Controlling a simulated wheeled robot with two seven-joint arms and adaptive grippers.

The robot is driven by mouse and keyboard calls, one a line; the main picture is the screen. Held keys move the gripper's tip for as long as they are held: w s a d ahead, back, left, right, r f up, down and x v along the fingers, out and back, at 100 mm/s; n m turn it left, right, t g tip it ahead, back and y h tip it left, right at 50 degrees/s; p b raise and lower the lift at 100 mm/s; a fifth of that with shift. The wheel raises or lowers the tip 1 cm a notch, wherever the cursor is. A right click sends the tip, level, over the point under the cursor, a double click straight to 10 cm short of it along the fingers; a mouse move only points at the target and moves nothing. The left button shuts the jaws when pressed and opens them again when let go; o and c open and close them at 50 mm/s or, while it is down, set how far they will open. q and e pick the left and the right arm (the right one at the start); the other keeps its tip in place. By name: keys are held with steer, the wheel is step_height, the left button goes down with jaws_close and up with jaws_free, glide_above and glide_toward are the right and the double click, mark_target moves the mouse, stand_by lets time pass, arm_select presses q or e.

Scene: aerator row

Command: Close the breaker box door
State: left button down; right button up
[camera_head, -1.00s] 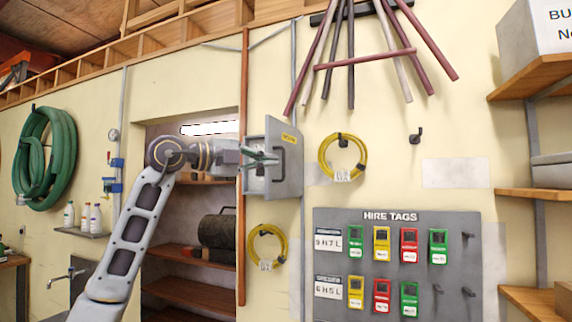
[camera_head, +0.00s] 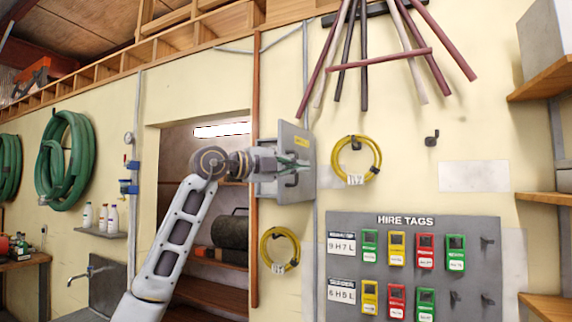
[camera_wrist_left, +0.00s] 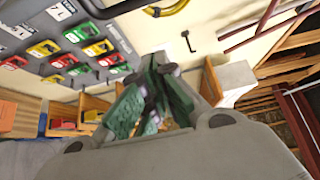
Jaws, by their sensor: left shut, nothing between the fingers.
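The grey breaker box (camera_head: 265,188) is on the cream wall beside the doorway. My right gripper is not in view.
The hire tags board (camera_head: 410,222) is at lower right. Yellow cable coils hang at right (camera_head: 357,162) and below the box (camera_head: 279,249). A wooden post (camera_head: 255,270) borders the shelved alcove left of the box. Wall shelves (camera_head: 545,198) stick out at far right.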

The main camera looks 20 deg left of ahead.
arm_select(q)
steer(key=w+p, duration=0.1)
steer(key=w, duration=0.1)
steer(key=w+a+p, duration=0.1)
steer(key=w, duration=0.2)
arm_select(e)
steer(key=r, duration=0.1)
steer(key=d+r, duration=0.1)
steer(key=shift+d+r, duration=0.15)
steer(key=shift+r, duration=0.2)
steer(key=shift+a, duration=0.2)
